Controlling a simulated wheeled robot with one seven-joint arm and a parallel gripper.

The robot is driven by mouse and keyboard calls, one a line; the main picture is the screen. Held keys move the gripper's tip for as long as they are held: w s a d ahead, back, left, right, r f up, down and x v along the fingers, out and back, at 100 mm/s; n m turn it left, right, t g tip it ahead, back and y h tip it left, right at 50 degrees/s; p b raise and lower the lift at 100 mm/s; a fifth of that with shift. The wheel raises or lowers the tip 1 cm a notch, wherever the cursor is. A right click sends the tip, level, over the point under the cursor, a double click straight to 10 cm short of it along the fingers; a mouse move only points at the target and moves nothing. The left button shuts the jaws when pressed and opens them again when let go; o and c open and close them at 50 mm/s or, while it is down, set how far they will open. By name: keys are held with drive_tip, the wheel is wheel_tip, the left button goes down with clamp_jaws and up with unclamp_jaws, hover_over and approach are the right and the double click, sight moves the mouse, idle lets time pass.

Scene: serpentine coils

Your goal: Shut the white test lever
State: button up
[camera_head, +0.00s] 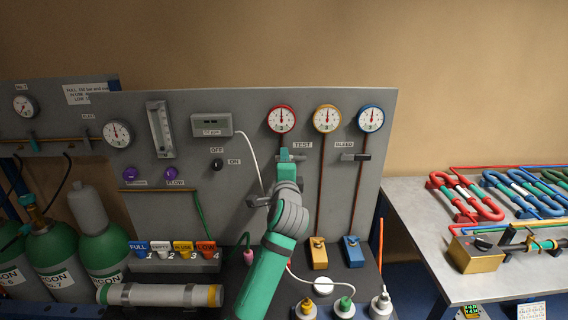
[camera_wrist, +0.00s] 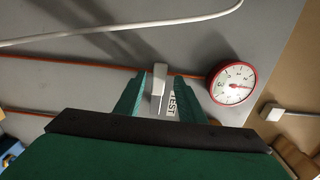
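The white test lever (camera_wrist: 158,80) sits on the grey panel beside the TEST label (camera_wrist: 174,106), below the red-rimmed gauge (camera_wrist: 232,83). In the wrist view it lies between my gripper's two green fingers, its long side across the thin red line on the panel. My gripper (camera_wrist: 160,92) is open, with a gap visible on each side of the lever. In the head view my gripper (camera_head: 285,162) is up at the panel under the red gauge and hides most of the lever. I cannot tell whether a finger touches it.
The bleed lever (camera_head: 356,157) is to the right, under the blue gauge (camera_head: 370,118). A white hose (camera_head: 250,155) hangs left of my gripper. Yellow (camera_head: 319,253) and blue (camera_head: 353,251) blocks stand on the bench below. A side table (camera_head: 420,200) with coils is at right.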

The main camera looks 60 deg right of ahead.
drive_tip(key=v, duration=1)
drive_tip(key=shift+s+a, duration=0.25)
drive_tip(key=shift+a, duration=0.1)
